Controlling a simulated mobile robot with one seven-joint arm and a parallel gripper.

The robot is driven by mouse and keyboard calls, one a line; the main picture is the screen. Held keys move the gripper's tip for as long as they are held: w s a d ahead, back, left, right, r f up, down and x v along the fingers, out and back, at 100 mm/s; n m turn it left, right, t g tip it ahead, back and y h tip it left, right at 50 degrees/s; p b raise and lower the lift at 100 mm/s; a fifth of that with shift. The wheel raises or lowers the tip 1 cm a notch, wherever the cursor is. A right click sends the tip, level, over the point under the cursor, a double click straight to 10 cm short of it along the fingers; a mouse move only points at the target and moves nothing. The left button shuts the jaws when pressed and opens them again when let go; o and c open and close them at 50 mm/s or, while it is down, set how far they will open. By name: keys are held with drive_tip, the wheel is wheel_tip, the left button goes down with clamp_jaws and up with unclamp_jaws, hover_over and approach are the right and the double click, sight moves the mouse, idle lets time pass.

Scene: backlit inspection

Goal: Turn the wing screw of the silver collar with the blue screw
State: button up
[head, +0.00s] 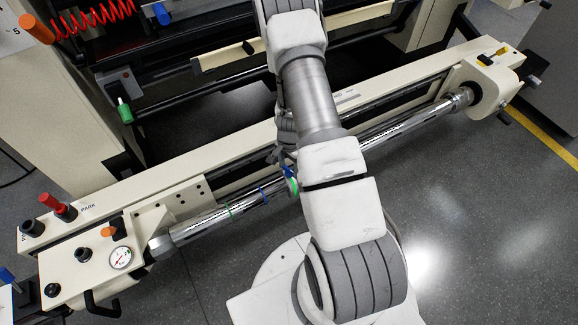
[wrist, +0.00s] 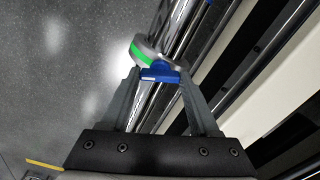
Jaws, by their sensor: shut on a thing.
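The silver collar (wrist: 151,47) sits around the chrome bar (wrist: 176,35) in the wrist view and carries a green mark. Its blue wing screw (wrist: 161,76) points toward my wrist camera. My gripper (wrist: 160,82) is shut on the blue wing screw, with one dark finger on each side of it. In the head view the collar (head: 293,187) shows only as a small edge with green beside my arm. My arm hides most of the gripper there.
The chrome bar (head: 390,130) runs along the cream machine beam. A panel with a gauge (head: 120,257) stands at the left end. Open floor lies in front.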

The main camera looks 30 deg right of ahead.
sight(289, 169)
drive_tip(key=shift+m, duration=1)
drive_tip(key=o, duration=1.4)
wheel_tip(289, 169, up, 18)
drive_tip(key=p, duration=0.5)
drive_tip(key=shift+f+p, duration=0.25)
drive_tip(key=shift+p, duration=0.05)
